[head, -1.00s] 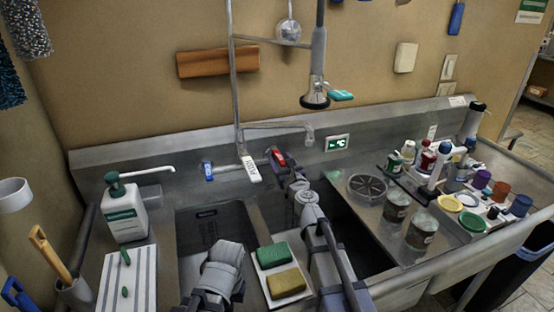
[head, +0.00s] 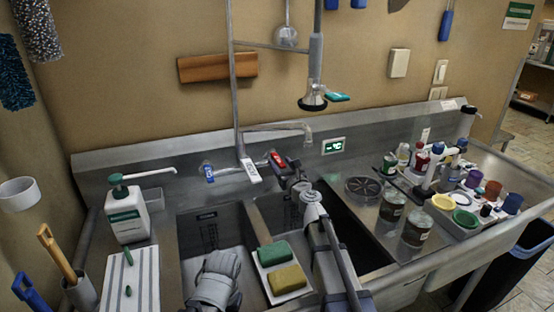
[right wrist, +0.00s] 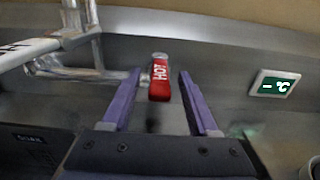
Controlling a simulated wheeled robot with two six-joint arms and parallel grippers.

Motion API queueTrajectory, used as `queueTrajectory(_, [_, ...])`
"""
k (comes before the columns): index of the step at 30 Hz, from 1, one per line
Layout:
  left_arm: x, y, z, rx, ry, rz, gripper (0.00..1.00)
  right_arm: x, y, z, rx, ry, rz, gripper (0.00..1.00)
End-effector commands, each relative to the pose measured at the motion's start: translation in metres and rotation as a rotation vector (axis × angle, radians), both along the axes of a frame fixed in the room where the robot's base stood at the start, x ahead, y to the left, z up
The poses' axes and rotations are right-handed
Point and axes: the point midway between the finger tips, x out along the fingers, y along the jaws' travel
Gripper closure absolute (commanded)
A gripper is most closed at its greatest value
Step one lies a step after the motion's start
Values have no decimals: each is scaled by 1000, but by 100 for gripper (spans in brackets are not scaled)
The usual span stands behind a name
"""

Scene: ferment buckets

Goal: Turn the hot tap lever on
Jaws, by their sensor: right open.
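The red hot tap lever (head: 277,159) is on the tap at the sink's back wall. In the right wrist view the lever, marked HOT (right wrist: 160,84), lies between the two purple fingers of my right gripper (right wrist: 158,76), with a gap on each side. The right gripper (head: 289,171) is open, just in front of the lever in the head view. The blue lever (head: 209,173) is to the left on the same tap, with a white labelled tag (head: 251,171) between.
A spout (head: 283,126) and hanging spray head (head: 313,101) are above the tap. A green temperature display (head: 334,146) is on the back wall to the right. Bottles and jars (head: 417,229) crowd the right drainboard.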

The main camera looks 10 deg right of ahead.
Motion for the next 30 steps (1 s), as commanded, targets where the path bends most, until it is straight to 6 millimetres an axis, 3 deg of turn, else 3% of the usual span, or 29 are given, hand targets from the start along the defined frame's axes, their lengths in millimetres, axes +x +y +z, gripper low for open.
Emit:
queueTrajectory(1, [0, 0, 0, 0, 0, 0, 100, 13, 2, 0, 0, 0, 1, 40])
queueTrajectory(6, [0, 0, 0, 0, 0, 0, 100, 35, 6, 0, 0, 0, 0, 40])
queueTrajectory(16, [0, 0, 0, 0, 0, 0, 100, 40, 8, 0, 0, 0, 0, 40])
queueTrajectory(30, [0, 0, 0, 0, 0, 0, 100, 40, 8, 0, 0, 0, 0, 92])
